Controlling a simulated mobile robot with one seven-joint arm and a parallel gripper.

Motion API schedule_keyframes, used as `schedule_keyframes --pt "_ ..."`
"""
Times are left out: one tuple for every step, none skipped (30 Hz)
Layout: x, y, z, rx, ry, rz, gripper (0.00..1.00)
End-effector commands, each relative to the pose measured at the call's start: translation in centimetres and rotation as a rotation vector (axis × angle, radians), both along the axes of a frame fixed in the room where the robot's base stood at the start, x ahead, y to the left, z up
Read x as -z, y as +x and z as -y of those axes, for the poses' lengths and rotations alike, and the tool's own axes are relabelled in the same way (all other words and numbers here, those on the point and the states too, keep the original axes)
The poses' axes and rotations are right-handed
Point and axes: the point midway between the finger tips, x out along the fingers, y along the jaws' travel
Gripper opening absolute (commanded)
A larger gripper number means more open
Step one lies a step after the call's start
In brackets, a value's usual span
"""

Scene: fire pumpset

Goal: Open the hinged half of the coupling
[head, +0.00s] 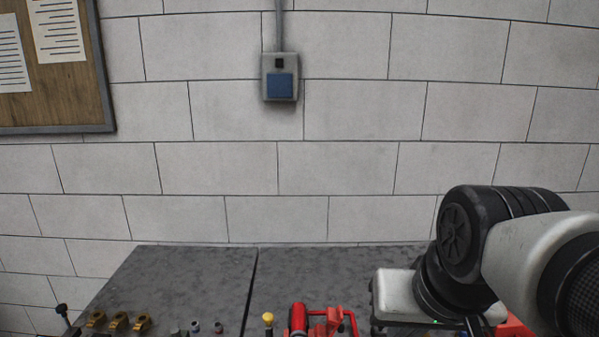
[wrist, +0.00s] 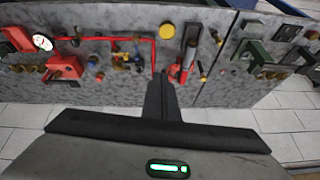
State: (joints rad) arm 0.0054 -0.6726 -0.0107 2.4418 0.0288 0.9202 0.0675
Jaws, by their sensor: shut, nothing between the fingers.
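My gripper (wrist: 163,76) is shut and empty in the wrist view, its dark fingers together. It points toward a grey speckled bench top with fittings along it. A red and grey upright fitting (wrist: 184,66) stands just right of the fingertips, apart from them as far as I can tell. A red assembly (head: 318,321) shows at the bottom edge of the head view, partly cut off. I cannot tell which fitting is the coupling or where its hinged half is. The gripper's fingers are not clear in the head view.
Brass fittings (head: 119,321) stand at the bench's left in the head view. A red pipe assembly with a gauge (wrist: 42,42) is left in the wrist view, and dark frames (wrist: 257,53) are right. The rear bench top (head: 190,275) is clear.

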Motion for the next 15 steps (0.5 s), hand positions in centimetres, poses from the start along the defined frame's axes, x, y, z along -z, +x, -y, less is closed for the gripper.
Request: schedule_keyframes --pt "0.0 -0.6 0.0 -0.031 -0.025 0.019 0.0" --pt "0.1 -0.9 0.1 -0.045 -0.037 0.026 0.0" --pt "0.2 -1.1 0.1 -0.061 -0.051 0.032 0.05" --pt "0.3 -1.2 0.2 -0.069 -0.059 0.035 0.1" --pt "0.4 -1.2 0.2 -0.077 -0.066 0.035 0.15" --pt "0.5 -1.1 0.4 -0.088 -0.075 0.03 0.22" --pt "0.6 -0.9 0.6 -0.096 -0.081 0.022 0.27" --pt "0.7 -0.7 0.8 -0.107 -0.089 0.009 0.32" --pt "0.9 -0.2 1.1 -0.124 -0.1 -0.013 0.36" --pt "1.1 0.3 1.5 -0.139 -0.109 -0.032 0.36" --pt "1.3 0.9 2.0 -0.157 -0.121 -0.054 0.36" --pt "1.7 1.7 2.7 -0.188 -0.137 -0.09 0.36" --pt "2.1 2.4 3.4 -0.212 -0.149 -0.118 0.36" --pt "2.5 3.1 4.1 -0.242 -0.16 -0.15 0.36" --pt "3.1 4.2 5.1 -0.284 -0.174 -0.192 0.36"
